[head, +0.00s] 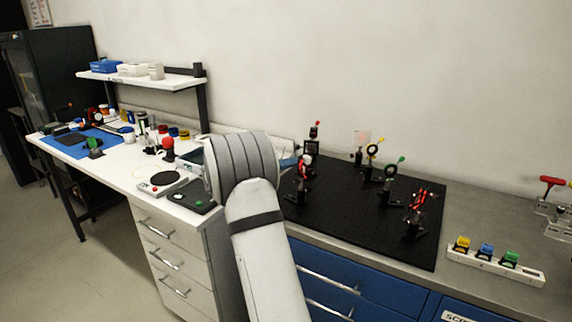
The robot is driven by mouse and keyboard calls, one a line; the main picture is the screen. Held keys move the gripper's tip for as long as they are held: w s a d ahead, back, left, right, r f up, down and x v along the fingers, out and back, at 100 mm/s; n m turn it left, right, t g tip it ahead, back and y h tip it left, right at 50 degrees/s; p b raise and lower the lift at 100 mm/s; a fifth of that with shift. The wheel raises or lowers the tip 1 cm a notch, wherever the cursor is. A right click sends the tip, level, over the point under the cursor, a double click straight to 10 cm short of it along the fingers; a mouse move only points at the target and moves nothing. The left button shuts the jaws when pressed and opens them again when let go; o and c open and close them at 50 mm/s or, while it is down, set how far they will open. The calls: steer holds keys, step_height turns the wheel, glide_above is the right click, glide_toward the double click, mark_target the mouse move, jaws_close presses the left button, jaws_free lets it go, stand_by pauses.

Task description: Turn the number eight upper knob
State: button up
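Several black optical mounts stand upright on a black breadboard (345,228). One at the back has a red-tipped knob (318,124). A ring mount has a yellow knob (381,140), and another has a green knob (402,159). A mount with red parts (418,203) stands at the front right, and another with red parts (302,180) stands at the left. I cannot read any number on them, so I cannot tell which is number eight. My arm rises through the middle of the view, and its bent links hide what lies behind. My gripper is not in view.
A white holder with yellow, blue and green blocks (487,260) lies right of the breadboard. A red-handled tool (551,182) is at the right edge. A left bench (120,165) carries instruments under a white shelf (150,80). Grey bench top (478,212) is clear behind the holder.

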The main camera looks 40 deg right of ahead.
jaws_close()
steer(key=shift+f, duration=0.1)
steer(key=shift+n+b, duration=1.5)
steer(key=shift+n, duration=0.6)
steer(key=shift+o, duration=1.9)
jaws_free()
steer(key=shift+a, duration=0.1)
steer(key=w+a+b, duration=0.1)
steer(key=a, duration=0.6)
steer(key=shift+w+a, duration=0.25)
steer(key=shift+w, duration=0.05)
